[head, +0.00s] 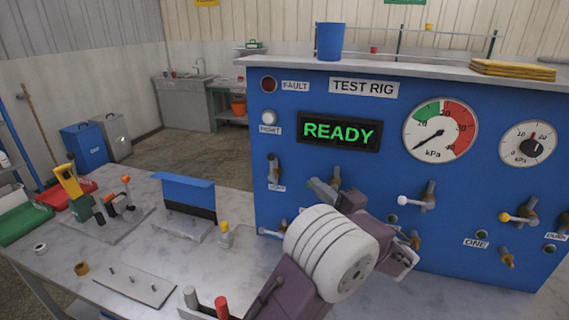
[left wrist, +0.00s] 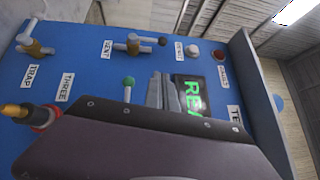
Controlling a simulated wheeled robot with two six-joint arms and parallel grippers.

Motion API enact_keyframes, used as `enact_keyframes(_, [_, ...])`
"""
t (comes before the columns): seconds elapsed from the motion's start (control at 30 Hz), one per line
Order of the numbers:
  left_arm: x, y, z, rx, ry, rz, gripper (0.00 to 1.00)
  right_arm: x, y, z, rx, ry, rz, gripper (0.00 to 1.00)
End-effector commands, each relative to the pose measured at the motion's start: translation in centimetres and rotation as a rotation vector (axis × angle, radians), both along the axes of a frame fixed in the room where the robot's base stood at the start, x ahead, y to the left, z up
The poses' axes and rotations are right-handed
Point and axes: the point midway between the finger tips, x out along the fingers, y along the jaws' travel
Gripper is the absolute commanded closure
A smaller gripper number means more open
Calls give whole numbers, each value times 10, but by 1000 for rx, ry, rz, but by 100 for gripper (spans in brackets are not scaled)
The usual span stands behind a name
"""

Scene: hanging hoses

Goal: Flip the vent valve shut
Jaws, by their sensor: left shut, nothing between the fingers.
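The vent valve (head: 273,170) is on the left part of the blue panel, above its VENT label (head: 277,187). Its handle stands upright, with a dark knob at the top end. In the left wrist view the valve (left wrist: 135,45) appears turned sideways, its handle pointing right along the panel towards the reset button. My left gripper (head: 322,190) is shut and empty in front of the panel, to the right of the vent valve and apart from it. Its closed fingers also show in the left wrist view (left wrist: 163,92). My right gripper is not in view.
The trap valve (left wrist: 38,48) sits below the vent valve. A green-knobbed handle (left wrist: 128,83) is close beside my left fingers. The READY display (head: 338,131) is above them. The bench (head: 230,265) holds a small yellow-topped item (head: 225,235) and fixtures at left.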

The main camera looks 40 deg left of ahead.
Motion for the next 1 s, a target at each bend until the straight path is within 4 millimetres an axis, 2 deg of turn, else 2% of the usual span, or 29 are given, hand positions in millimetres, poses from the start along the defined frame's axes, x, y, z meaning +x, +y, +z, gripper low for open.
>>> enact_keyframes(0.17, [1, 3, 0, -1, 1, 1, 100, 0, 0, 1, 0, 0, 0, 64])
enact_keyframes(0.27, [4, 13, 3, -1, 1, 3, 100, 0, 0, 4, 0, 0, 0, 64])
enact_keyframes(0.67, [34, 92, 15, -2, 2, 5, 100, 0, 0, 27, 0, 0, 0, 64])
enact_keyframes(0.8, [27, 113, 19, -2, 3, 4, 100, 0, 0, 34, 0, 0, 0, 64])
enact_keyframes(1.0, [20, 128, 20, -1, 2, 2, 100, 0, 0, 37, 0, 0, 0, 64])
